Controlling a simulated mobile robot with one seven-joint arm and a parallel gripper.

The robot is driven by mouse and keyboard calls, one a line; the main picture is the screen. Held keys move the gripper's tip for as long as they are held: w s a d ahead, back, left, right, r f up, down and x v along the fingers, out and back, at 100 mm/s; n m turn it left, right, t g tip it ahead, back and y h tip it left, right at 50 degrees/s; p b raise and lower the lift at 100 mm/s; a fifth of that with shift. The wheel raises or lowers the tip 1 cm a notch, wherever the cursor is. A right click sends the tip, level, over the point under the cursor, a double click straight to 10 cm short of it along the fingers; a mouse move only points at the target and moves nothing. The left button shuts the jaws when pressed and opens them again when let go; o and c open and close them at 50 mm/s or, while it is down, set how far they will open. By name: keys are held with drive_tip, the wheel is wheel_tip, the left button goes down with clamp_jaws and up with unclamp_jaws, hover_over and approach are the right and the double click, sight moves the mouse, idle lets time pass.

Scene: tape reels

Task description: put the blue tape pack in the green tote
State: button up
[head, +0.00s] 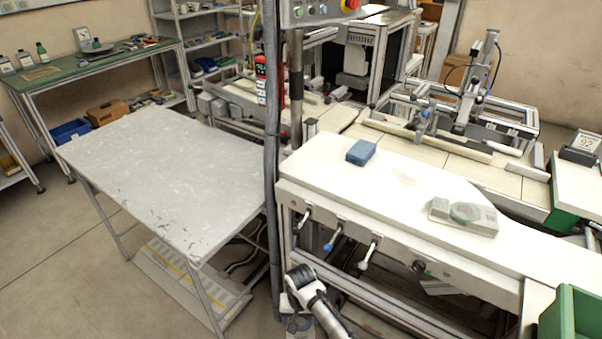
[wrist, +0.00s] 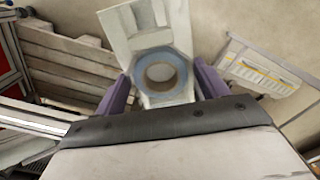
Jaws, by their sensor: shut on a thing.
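The blue tape pack (wrist: 124,32) is a pale block with a blue-rimmed tape reel set in it. In the wrist view it sits between the purple fingers of my gripper (wrist: 159,88), which is shut on it. The pack is off any surface, with floor behind it. The fingers and the pack do not show in the head view; only part of my arm shows at the bottom middle. The green tote (head: 578,318) stands at the bottom right of the head view, cut off by the frame, its inside mostly hidden.
A similar pack with a greenish reel (head: 464,215) lies on the white bench (head: 400,195), and a small blue box (head: 361,152) lies further back. Levers stick out of the bench front. A bare grey table (head: 170,175) stands at left. A dark post rises between them.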

wheel_tip(320, 180, down, 9)
drive_tip(key=b, duration=0.9)
drive_tip(key=shift+b, duration=0.3)
drive_tip(key=shift+d+f, duration=0.1)
drive_tip(key=shift+d, duration=0.05)
